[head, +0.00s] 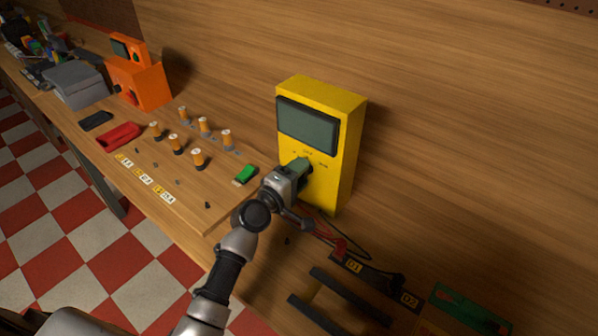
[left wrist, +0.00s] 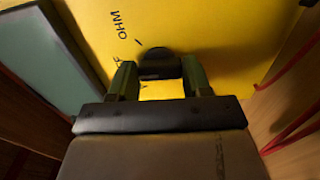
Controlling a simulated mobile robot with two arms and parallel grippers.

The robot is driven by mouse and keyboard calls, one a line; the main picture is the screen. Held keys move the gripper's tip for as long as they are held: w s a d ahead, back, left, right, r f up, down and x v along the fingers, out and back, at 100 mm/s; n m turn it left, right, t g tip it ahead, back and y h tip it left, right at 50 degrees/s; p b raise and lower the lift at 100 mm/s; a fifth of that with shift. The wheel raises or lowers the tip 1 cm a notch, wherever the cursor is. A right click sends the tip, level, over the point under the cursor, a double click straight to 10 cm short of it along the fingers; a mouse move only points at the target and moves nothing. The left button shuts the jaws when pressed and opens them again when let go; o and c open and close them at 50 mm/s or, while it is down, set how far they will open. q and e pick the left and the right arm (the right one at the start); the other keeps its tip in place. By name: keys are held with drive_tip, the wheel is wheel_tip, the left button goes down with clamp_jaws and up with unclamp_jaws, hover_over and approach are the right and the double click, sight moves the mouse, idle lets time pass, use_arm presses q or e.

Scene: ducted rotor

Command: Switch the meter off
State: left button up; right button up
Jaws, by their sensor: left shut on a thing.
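The meter is a yellow box (head: 345,150) standing upright on the bench, with a grey-green screen (head: 307,126) on its upper front. Its dial, a dark round knob (left wrist: 158,62), sits on the yellow front face in the left wrist view, near the printed word OHM and a small tick mark. My left gripper (head: 304,168) is at the lower front of the meter, its fingers shut on the knob. The green fingers (left wrist: 160,80) lie on both sides of it. In the head view the gripper hides most of the knob. My right gripper is not in view.
A wooden board with orange-capped posts (head: 197,158) and a green switch-like piece (head: 246,174) lies left of the meter. Red and black leads (head: 335,240) run below it. Black brackets (head: 340,295) and labelled D1 and D2 places are at the lower right.

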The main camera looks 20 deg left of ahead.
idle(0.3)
use_arm(q)
drive_tip(key=o, duration=0.9)
drive_tip(key=b+v, duration=0.2)
drive_tip(key=v, duration=0.9)
